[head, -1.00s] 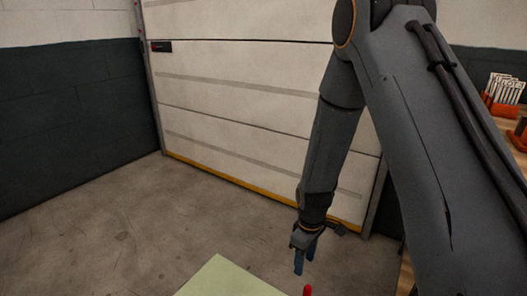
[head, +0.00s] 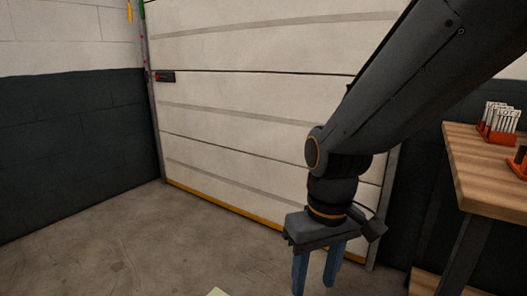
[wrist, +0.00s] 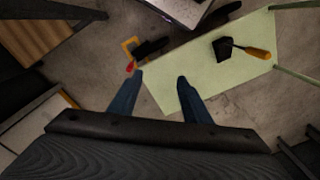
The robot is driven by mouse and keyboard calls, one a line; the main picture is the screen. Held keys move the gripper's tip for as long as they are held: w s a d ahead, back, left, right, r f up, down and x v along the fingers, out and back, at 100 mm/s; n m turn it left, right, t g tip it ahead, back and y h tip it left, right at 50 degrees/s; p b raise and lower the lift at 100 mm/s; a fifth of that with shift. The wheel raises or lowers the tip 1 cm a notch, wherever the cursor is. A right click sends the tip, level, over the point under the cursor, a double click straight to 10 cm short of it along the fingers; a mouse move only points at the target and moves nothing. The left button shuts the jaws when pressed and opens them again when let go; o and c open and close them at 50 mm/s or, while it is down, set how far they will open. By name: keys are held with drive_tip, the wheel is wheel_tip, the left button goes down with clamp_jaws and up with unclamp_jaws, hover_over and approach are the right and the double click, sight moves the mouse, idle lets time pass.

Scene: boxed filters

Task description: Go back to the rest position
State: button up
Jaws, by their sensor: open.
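My gripper (head: 314,284) hangs below my arm in the head view, right of the picture's middle, with its two blue fingers pointing down and spread apart. In the wrist view the gripper (wrist: 160,80) is open with nothing between its fingers. Beyond the fingertips in that view lies a pale green tabletop (wrist: 213,84). Only a small corner of that tabletop (head: 217,292) shows at the bottom edge of the head view.
A black tool with an orange handle (wrist: 250,52) lies on the green tabletop. A black object with a red tip (wrist: 148,50) is left of it. A wooden bench (head: 480,165) with orange card holders (head: 498,134) stands right. A white shutter door (head: 240,110) stands behind; floor at left is clear.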

drive_tip(key=s+r+m+p, duration=0.1)
drive_tip(key=s+r+p, duration=0.1)
drive_tip(key=s+r, duration=0.25)
drive_tip(key=d+r+m+p, duration=0.3)
drive_tip(key=d+r+p, duration=0.5)
drive_tip(key=p, duration=0.9)
drive_tip(key=shift+s+d+r+h, duration=0.25)
drive_tip(key=shift+d+r+h, duration=0.05)
drive_tip(key=shift+d, duration=0.6)
